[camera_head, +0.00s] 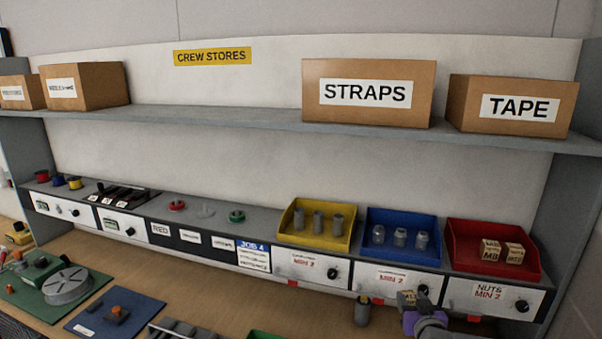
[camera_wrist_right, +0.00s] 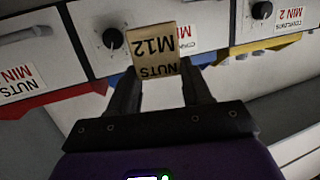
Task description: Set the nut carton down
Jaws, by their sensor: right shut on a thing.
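My right gripper (camera_head: 413,306) is at the bottom of the head view, in front of the shelf unit's drawer fronts. In the right wrist view the right gripper (camera_wrist_right: 157,82) is shut on a small tan nut carton (camera_wrist_right: 153,46) marked NUTS M12, which appears upside down there. In the head view the held carton is small and hard to make out. Several similar cartons (camera_head: 502,252) stand in the red bin (camera_head: 464,236) above the drawer labelled NUTS MIN 2 (camera_head: 496,298). My left gripper is not in view.
A yellow bin (camera_head: 290,226) and a blue bin (camera_head: 376,218) hold grey parts and jars. A dark cylinder with an orange top (camera_head: 362,312) stands left of my gripper. Boxes marked STRAPS (camera_head: 366,112) and TAPE (camera_head: 515,125) sit on the upper shelf. Bare wood (camera_head: 225,300) shows on the bench.

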